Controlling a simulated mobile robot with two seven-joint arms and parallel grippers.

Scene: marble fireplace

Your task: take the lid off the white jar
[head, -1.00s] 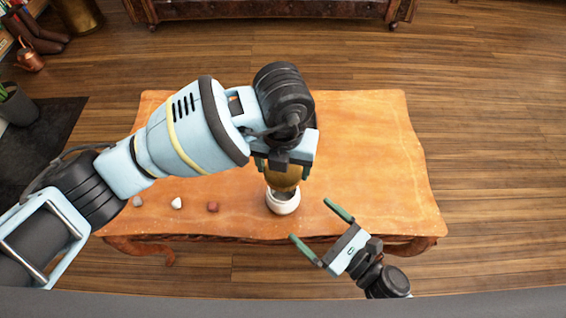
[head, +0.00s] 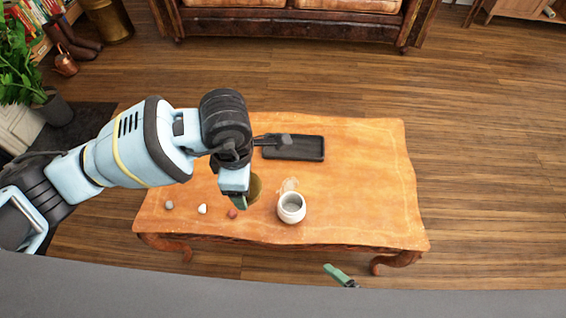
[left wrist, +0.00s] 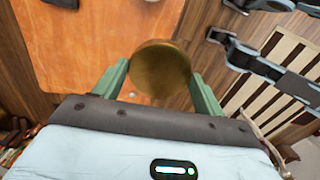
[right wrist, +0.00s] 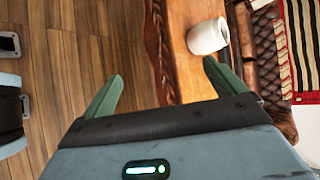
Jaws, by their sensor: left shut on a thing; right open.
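The white jar (head: 291,208) stands upright on the wooden table, its round mouth uncovered. It also shows in the right wrist view (right wrist: 208,36). My left gripper (head: 244,199) is shut on the brown-gold round lid (head: 255,188), to the left of the jar and apart from it. In the left wrist view the lid (left wrist: 160,68) sits between both green fingers. My right gripper (right wrist: 160,85) is open and empty off the table's front edge. Only one green finger of it shows at the bottom of the head view.
A black tray (head: 293,153) lies behind the jar. A grey stone (head: 169,204), a white stone (head: 203,209) and a reddish stone (head: 233,214) lie along the table's front left. The table's right side (head: 365,180) is clear.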

